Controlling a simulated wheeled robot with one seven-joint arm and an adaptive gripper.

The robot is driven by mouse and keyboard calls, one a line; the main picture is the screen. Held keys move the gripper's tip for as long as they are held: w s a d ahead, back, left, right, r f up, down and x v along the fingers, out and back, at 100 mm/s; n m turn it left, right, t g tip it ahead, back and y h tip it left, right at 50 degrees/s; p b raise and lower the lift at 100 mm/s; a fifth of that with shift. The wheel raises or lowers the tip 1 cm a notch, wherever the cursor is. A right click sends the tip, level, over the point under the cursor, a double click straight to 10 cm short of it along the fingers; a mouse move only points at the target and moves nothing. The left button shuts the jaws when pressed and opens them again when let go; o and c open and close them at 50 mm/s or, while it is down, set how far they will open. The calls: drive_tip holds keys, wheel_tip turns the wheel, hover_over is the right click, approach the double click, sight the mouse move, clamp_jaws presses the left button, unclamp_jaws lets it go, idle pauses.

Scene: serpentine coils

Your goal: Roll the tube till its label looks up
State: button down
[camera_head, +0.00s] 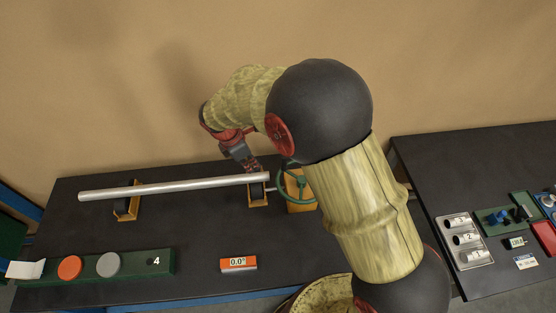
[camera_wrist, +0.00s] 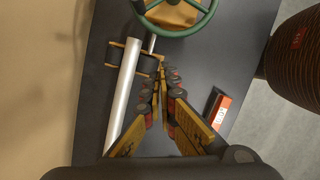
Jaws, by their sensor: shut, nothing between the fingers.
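The tube (camera_head: 170,187) is a long plain silver cylinder lying level across two roller stands, the left stand (camera_head: 127,208) and the right stand (camera_head: 258,193). No label shows on the side of it that I see. In the wrist view the tube (camera_wrist: 122,100) lies left of my gripper (camera_wrist: 158,78). A green handwheel (camera_head: 297,185) stands at the tube's right end; it also shows at the top of the wrist view (camera_wrist: 178,31). In the head view my gripper (camera_head: 256,169) is just behind the tube's right end, shut and empty. I cannot tell whether it touches the tube.
An orange box (camera_head: 238,263) reading 0.0° lies on the black table's front part. A green rack (camera_head: 128,267) with an orange and a grey disc stands front left. The right table holds a tray of numbered cylinders (camera_head: 464,241) and small parts.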

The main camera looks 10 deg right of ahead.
drive_tip(key=w+d+f+n+t+p, duration=0.1)
drive_tip(key=w+d+f+n, duration=0.2)
drive_tip(key=w+d+f, duration=0.2)
drive_tip(key=shift+w+d+f+t+h, duration=0.35)
drive_tip(key=shift+d+f, duration=1.15)
drive_tip(key=shift+f, duration=1.15)
drive_tip(key=shift+w+d+m, duration=0.4)
drive_tip(key=shift+w+d, duration=0.2)
drive_tip(key=shift+w, duration=0.2)
drive_tip(key=shift+s, duration=0.1)
